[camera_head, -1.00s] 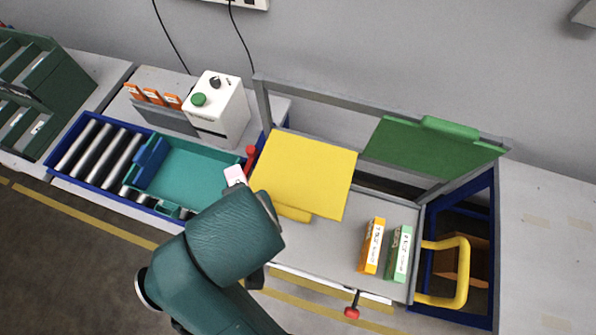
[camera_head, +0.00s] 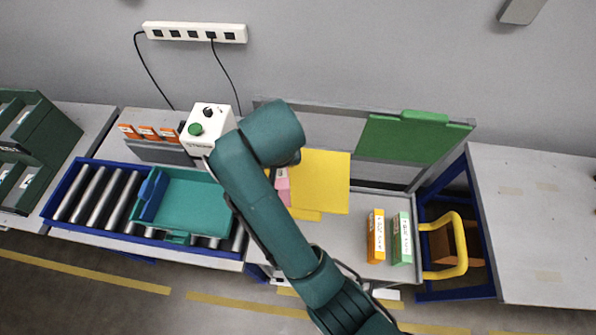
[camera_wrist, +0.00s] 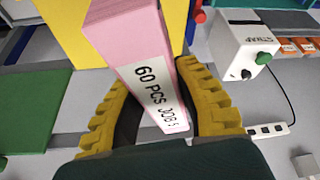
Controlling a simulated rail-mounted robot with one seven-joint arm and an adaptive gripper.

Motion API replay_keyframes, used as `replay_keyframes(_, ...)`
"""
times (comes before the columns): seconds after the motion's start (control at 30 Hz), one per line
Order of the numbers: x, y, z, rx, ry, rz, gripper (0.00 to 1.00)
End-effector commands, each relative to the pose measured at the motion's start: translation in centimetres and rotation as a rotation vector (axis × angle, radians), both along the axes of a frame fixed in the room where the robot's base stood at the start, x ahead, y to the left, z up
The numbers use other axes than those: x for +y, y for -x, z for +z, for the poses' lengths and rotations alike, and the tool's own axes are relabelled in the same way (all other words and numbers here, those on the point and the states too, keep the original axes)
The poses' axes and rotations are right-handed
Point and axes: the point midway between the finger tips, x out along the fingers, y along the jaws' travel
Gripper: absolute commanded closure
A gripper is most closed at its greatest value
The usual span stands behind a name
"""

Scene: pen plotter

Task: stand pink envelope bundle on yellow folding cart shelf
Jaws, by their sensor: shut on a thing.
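The pink envelope bundle (camera_wrist: 130,45) is a block with a white "60 PCS" label. My gripper (camera_wrist: 158,105) is shut on it, with yellow ribbed fingers on either side. In the head view only a small part of the bundle (camera_head: 282,186) shows, beside the left edge of the yellow panel; my wrist hides the rest and the gripper. The yellow shelf panel (camera_head: 322,180) sits at the left of the grey folding cart. It also shows behind the bundle in the wrist view (camera_wrist: 72,35). I cannot tell whether bundle and panel touch.
An orange bundle (camera_head: 376,236) and a green bundle (camera_head: 402,238) stand on the cart's grey deck (camera_head: 352,245). A green panel (camera_head: 408,140) is behind them. A white control box (camera_head: 208,130) and a teal tray (camera_head: 185,205) are at left. A yellow handle (camera_head: 462,245) is at right.

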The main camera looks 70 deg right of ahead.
Motion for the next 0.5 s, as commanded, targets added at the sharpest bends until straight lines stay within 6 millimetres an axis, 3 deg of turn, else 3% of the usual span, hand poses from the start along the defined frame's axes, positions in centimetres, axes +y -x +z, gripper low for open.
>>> replay_keyframes(0.03, -2.4, 1.1, 0.8, -0.003, 0.003, -0.077, 1.0)
replay_keyframes(0.1, -4.7, 2.5, 1.1, -0.002, 0.004, -0.157, 1.0)
replay_keyframes(0.2, -6.6, 3.7, 1.3, -0.004, 0.005, -0.228, 1.0)
replay_keyframes(0.33, -7.2, 4.3, 0.0, 0.003, 0.002, -0.254, 1.0)
replay_keyframes(0.5, -7.1, 4.3, -3.7, 0.002, 0.003, -0.252, 1.0)
